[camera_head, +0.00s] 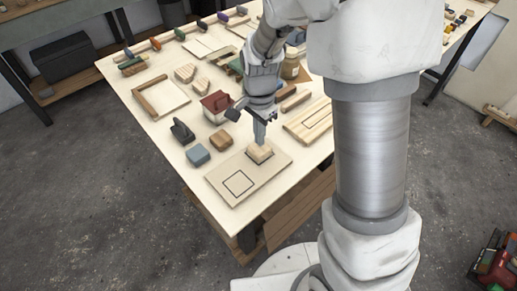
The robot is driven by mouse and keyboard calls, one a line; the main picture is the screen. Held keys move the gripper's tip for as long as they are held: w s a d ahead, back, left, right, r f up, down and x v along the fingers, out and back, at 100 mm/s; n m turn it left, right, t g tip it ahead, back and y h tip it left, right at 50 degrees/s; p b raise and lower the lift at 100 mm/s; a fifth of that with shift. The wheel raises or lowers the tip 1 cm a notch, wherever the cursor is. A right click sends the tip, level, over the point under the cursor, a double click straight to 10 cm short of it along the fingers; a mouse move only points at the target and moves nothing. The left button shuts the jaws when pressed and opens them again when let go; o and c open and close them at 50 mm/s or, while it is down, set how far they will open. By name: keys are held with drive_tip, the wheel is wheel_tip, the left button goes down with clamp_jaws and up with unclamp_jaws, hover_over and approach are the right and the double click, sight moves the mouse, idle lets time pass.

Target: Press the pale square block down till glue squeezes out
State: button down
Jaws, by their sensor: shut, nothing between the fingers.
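The pale square block (260,153) sits on the light board (222,183) near the front right corner of the workbench, toward that board's far right end. A dark square outline (238,183) is drawn on the same board, to the left of the block. My gripper (260,141) points straight down, shut and empty, with its fingertips at the top of the block. At this size I cannot tell whether they touch it. No glue can be made out around the block.
A blue-grey block (198,155), a brown block (221,139) and a dark clamp-like tool (182,131) stand left of the board. A red container (216,106) is behind them. A striped wooden board (309,121) lies to the right. A frame (160,97) lies farther back.

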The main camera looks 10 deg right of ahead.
drive_tip(key=shift+f+b, duration=0.65)
drive_tip(key=shift+f, duration=0.25)
idle(0.5)
drive_tip(key=shift+s+f, duration=0.15)
drive_tip(key=shift+s, duration=0.05)
idle(1.2)
drive_tip(key=shift+w+r+p, duration=0.2)
drive_tip(key=shift+r+p, duration=2.7)
drive_tip(key=shift+r, duration=0.8)
drive_tip(key=s+d+r+n+t, duration=0.2)
drive_tip(key=s+r+n, duration=0.3)
drive_tip(key=s+r, duration=0.3)
drive_tip(key=s+d+r+n+t, duration=0.3)
drive_tip(key=s+d+r+n, duration=0.2)
drive_tip(key=s+r, duration=0.4)
wheel_tip(320, 180, up, 2)
drive_tip(key=shift+r+n+t, duration=0.1)
drive_tip(key=shift+n+t, duration=0.2)
drive_tip(key=shift+n, duration=0.3)
